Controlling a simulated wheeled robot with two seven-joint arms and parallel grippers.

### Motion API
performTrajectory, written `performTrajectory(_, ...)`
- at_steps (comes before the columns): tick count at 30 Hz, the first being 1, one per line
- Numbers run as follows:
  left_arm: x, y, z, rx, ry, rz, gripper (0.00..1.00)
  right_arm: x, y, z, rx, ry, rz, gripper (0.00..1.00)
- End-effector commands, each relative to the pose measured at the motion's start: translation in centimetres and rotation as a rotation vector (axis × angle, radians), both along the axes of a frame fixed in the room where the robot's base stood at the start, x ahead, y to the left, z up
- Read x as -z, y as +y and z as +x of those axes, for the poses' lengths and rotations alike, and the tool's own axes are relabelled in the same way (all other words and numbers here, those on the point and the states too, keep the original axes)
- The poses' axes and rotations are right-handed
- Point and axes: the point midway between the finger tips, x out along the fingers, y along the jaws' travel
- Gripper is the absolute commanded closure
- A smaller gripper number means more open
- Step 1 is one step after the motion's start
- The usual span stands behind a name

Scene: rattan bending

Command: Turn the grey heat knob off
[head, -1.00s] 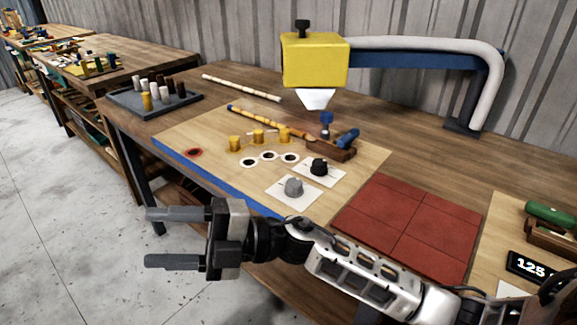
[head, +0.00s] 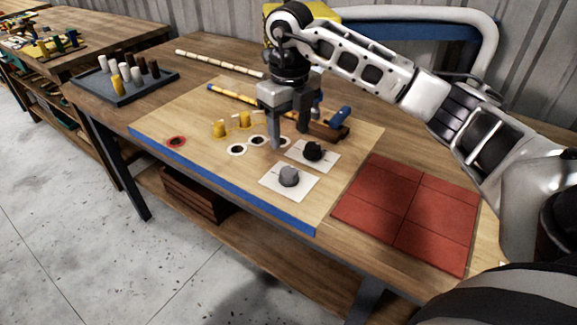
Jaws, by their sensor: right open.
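The grey heat knob (head: 289,176) sits on a white square plate near the front of the light wooden board (head: 180,110). A black knob (head: 313,151) sits on its own white plate just behind and to the right. My right gripper (head: 290,138) points down above the board, behind the grey knob and apart from it. Its jaws are open, with one finger left of the black knob and the other behind it. No object shows between the fingers. My left gripper does not show.
Red tiles (head: 410,210) cover the table at right. A grey tray of pegs (head: 125,88) stands back left.

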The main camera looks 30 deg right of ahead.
Motion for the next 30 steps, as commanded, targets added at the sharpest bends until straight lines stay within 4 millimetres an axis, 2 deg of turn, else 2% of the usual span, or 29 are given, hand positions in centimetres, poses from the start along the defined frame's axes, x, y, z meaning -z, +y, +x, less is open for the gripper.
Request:
performTrajectory(3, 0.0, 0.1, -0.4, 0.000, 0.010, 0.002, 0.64, 2.7, 0.0, -0.1, -0.001, 0.006, 0.000, 0.43)
performTrajectory(9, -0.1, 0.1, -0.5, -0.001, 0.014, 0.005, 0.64, 6.9, 0.1, -0.1, -0.002, 0.004, 0.002, 0.43)
performTrajectory(15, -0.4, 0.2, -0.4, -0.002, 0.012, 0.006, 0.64, 9.8, 0.1, 0.0, -0.003, 0.001, 0.003, 0.43)
performTrajectory(21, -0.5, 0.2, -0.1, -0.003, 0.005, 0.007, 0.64, 10.8, 0.1, 0.0, -0.004, -0.001, 0.003, 0.43)
performTrajectory(28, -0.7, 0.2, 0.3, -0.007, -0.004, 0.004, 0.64, 10.9, 0.1, 0.0, -0.004, -0.002, 0.003, 0.43)
performTrajectory(29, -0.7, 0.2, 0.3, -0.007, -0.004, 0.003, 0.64, 10.9, 0.1, 0.0, -0.004, -0.002, 0.003, 0.46)
performTrajectory(30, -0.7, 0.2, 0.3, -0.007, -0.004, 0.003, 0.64, 10.9, 0.1, 0.0, -0.004, -0.002, 0.003, 0.57)
